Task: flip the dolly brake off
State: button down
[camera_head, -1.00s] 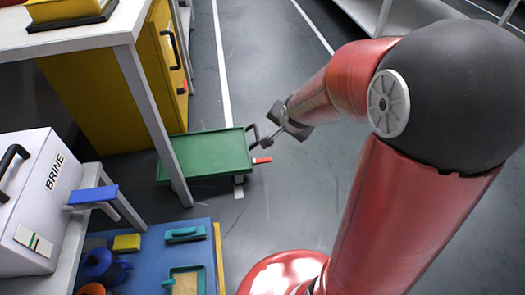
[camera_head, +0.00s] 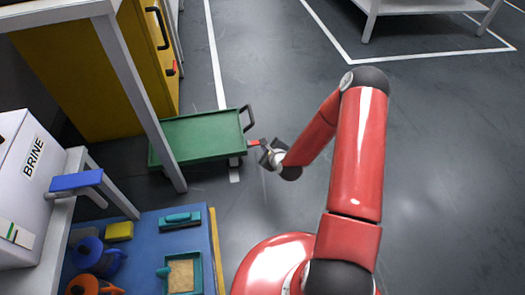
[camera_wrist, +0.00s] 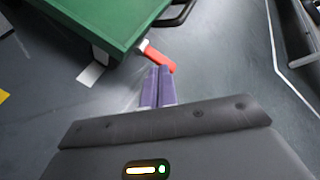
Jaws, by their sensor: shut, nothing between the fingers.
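The green dolly (camera_head: 195,138) stands on the floor, partly behind a grey table leg. Its red brake lever (camera_head: 254,142) sticks out from its right side, below the black handle (camera_head: 246,117). My gripper (camera_head: 267,148) is beside the lever's outer end in the head view. In the wrist view, the red brake lever (camera_wrist: 159,59) slants out from the corner of the green dolly (camera_wrist: 105,22). My gripper's two purple fingers (camera_wrist: 158,72) are shut together, empty, with the tips close to the lever. I cannot tell whether they touch it.
A grey table (camera_head: 130,85) and yellow cabinet (camera_head: 85,80) stand left of and behind the dolly. A blue mat (camera_head: 140,240) with tools and a box marked BRINE (camera_head: 25,180) are at lower left. The floor (camera_head: 290,70) right of the dolly is clear.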

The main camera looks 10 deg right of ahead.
aim_at(258, 143)
jog(key=s+f+m+t+h+b, duration=0.1)
jog(key=s+f+m+t+h, duration=0.1)
jog(key=f+m, duration=0.8)
jog(key=shift+s+m, duration=0.3)
jog(key=shift+s, duration=0.3)
jog(key=b+x, duration=0.2)
jog(key=x, duration=0.8)
jog(key=shift+w+d+r, duration=0.1)
jog(key=shift+w, duration=0.1)
jog(key=shift+s+r+p, duration=0.15)
jog(key=shift+r+p, duration=0.25)
jog(key=shift+r, duration=1.7)
